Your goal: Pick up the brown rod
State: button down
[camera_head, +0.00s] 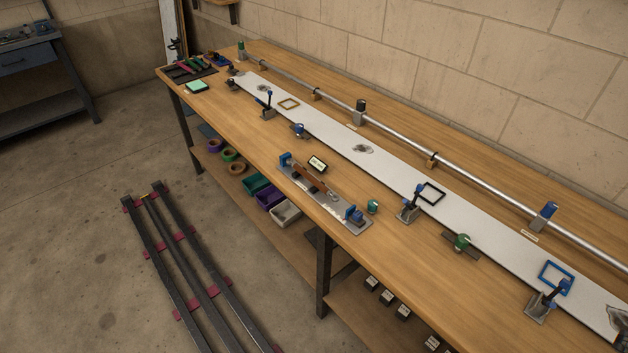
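A small brown rod-like piece (309,178) lies along a grey plate fixture (341,219) on the wooden bench. My gripper does not show in this view.
A long white board (330,135) with clamps and a long metal tube (395,120) run behind. Bare bench (225,108) lies to the left.

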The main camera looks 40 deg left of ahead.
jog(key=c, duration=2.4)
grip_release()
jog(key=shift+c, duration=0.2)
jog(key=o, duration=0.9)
